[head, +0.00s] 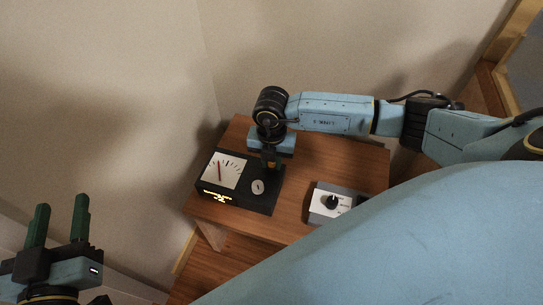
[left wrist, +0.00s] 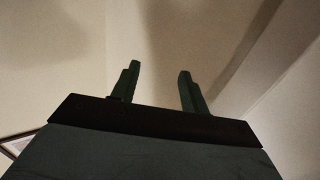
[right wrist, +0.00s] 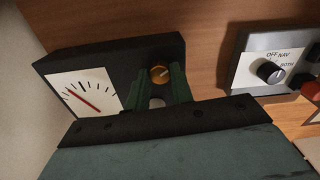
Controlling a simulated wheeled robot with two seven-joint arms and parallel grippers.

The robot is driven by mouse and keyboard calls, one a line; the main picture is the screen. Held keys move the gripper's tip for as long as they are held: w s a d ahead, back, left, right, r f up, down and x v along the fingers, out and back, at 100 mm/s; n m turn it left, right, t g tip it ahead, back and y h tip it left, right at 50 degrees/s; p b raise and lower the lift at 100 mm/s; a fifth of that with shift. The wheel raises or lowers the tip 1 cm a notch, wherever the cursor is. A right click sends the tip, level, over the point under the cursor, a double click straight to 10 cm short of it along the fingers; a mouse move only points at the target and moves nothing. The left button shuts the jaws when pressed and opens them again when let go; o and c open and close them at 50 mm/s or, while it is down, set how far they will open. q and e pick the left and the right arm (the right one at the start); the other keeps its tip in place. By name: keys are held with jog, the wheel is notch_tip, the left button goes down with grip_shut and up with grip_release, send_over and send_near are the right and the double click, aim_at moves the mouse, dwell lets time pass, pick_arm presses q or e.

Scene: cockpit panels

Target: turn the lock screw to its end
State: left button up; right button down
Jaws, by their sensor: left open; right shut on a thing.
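A black instrument box (head: 236,203) with a white dial and red needle sits on a wooden table. The right wrist view shows a brass-coloured slotted screw (right wrist: 159,72) on its face, which I take to be the lock screw. My right gripper (head: 270,163) comes down on the box from above and is shut on this screw, its fingers on either side of it in the right wrist view. My left gripper (head: 62,203) is open and empty, off to the left, away from the table.
A pale round part (head: 257,186) with a slot is on the box beside the screw. A grey switch box (head: 323,208) with a black knob stands to the right. Bare wood (head: 299,180) lies between the boxes. Walls close in behind and left.

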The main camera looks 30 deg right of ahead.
aim_at(272, 164)
jog(key=n+p, duration=0.1)
jog(key=n, duration=0.2)
jog(key=shift+r+n, duration=0.1)
jog(key=shift+n, duration=0.3)
jog(key=n+p, duration=0.1)
jog(key=n, duration=0.3)
pick_arm(q)
jog(key=s+a+f+g+y, duration=0.1)
jog(key=s+a+f+g, duration=0.1)
jog(key=f, duration=0.4)
jog(key=s+a+f+g+y+p, duration=0.1)
jog(key=s+a+f+g+y, duration=0.1)
jog(key=s+f+g, duration=0.2)
jog(key=shift+s+a+f+g, duration=0.25)
jog(key=shift+f+g, duration=0.7)
jog(key=shift+g, duration=0.65)
pick_arm(e)
jog(key=shift+n, duration=1.9)
jog(key=c, duration=1.2)
grip_release()
pick_arm(q)
jog(key=shift+s, duration=0.1)
